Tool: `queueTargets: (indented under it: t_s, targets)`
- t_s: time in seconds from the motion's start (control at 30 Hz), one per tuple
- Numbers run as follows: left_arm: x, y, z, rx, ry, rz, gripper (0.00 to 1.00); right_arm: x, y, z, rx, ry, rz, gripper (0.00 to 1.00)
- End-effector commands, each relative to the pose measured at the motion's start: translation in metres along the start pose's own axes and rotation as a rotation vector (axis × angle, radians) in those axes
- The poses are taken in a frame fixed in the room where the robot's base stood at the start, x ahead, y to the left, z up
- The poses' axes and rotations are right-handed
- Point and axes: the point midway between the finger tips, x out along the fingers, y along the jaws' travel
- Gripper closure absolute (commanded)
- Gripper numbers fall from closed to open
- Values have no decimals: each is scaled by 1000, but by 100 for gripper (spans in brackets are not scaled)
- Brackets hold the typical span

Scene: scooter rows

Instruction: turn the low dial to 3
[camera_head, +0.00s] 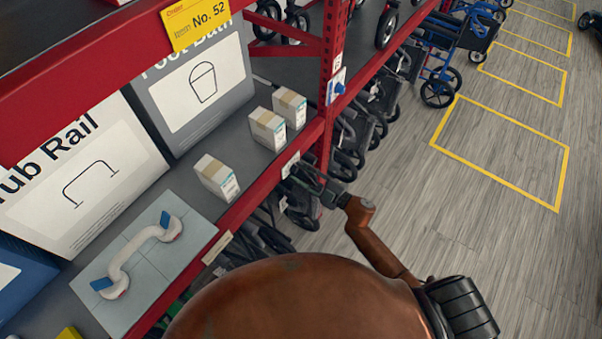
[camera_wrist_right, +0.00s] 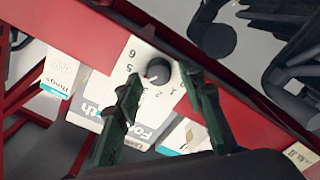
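The low dial is a round black knob (camera_wrist_right: 158,71) on a white plate with printed numbers, seen in the right wrist view. A small red mark on the knob's lower left side appears to point near 3, though the exact setting is hard to tell. In the head view its white plate (camera_head: 290,164) is on the red lower shelf edge, and the knob is hidden. My right gripper (camera_head: 303,178) is right in front of it. In the right wrist view its dark green fingers (camera_wrist_right: 162,78) are open, one on either side of the knob; contact is unclear. My left gripper is out of view.
A blue dial (camera_head: 338,88) is higher on the red post (camera_head: 332,70). Small boxes (camera_head: 217,178) and a tub rail on a tiled board (camera_head: 205,226) sit on the shelf. Folded scooters or walkers (camera_head: 355,135) crowd below. The wooden floor at right is open, with yellow outlines.

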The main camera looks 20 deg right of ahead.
Motion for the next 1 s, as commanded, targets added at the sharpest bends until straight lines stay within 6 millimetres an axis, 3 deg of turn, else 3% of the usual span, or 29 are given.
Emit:
queueTargets:
  t_s: [0.5,0.77,1.0]
  targets:
    - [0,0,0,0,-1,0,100,-1,0,0,0,-1,0,100]
    - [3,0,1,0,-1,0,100,-1,-1,1,-30,-1,0,100]
    - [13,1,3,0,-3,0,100,0,-2,2,-158,-1,0,100]
